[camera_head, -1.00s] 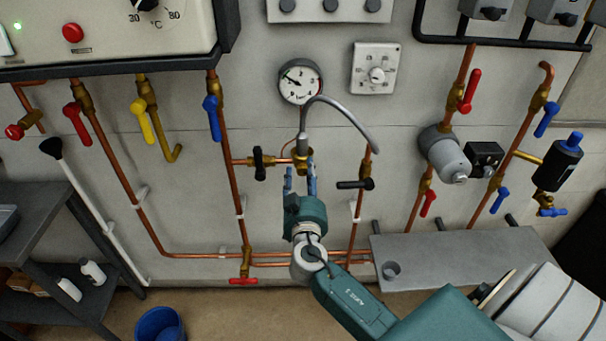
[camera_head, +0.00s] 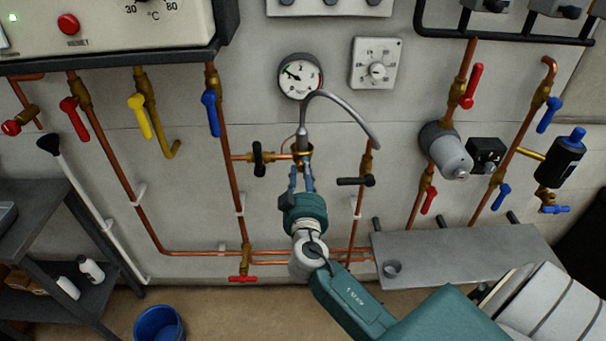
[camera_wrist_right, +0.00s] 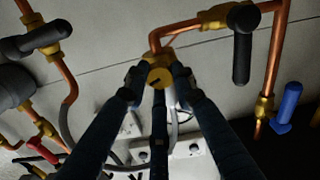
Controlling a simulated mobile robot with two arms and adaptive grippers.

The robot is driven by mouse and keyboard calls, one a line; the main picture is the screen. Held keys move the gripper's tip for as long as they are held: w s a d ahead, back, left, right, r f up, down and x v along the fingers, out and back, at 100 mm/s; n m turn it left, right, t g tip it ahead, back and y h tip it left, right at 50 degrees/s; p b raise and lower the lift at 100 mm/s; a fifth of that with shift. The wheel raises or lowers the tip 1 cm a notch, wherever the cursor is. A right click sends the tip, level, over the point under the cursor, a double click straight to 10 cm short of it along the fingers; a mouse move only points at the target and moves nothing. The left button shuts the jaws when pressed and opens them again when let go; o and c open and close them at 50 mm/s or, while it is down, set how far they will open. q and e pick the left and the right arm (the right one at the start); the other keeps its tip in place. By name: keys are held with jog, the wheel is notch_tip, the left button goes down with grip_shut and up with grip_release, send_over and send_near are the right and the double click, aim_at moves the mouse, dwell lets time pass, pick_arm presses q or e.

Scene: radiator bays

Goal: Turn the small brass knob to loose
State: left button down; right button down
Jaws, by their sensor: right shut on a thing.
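The small brass knob (camera_wrist_right: 160,77) shows in the right wrist view as a round brass piece with a dark slot, between my fingertips. It sits on a brass fitting (camera_head: 302,150) under the pressure gauge, where a grey hose and copper pipes meet. My right gripper (camera_head: 302,180) reaches up to it from below, and its fingers (camera_wrist_right: 159,88) are shut on the knob from both sides. In the head view the fingers and hand hide most of the knob. My left gripper is in neither view.
A black lever valve (camera_head: 258,160) is just left of the fitting, and another black lever (camera_head: 356,182) is to the right. The gauge (camera_head: 299,76) and a grey hose (camera_head: 345,106) are above. A grey shelf (camera_head: 465,258) with a small cup is at lower right.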

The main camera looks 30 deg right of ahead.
jog(key=n, duration=0.8)
jog(key=r+n, duration=0.1)
jog(key=n, duration=0.3)
jog(key=shift+w+a+n, duration=0.15)
jog(key=shift+n, duration=0.25)
jog(key=n+p, duration=0.1)
jog(key=n, duration=0.2)
jog(key=shift+n, duration=0.3)
jog(key=n+p, duration=0.1)
jog(key=n, duration=0.1)
jog(key=n+p, duration=0.1)
jog(key=n, duration=0.1)
jog(key=shift+f+n, duration=0.2)
jog(key=shift+n, duration=0.1)
jog(key=n+p, duration=0.2)
jog(key=n, duration=0.2)
jog(key=shift+f+n, duration=0.15)
jog(key=shift+n, duration=0.15)
jog(key=n+p, duration=0.1)
jog(key=n, duration=0.1)
jog(key=n+p, duration=0.2)
jog(key=n, duration=0.1)
jog(key=f+n+p, duration=0.1)
jog(key=n, duration=0.1)
jog(key=shift+s, duration=0.2)
jog(key=shift+n, duration=0.3)
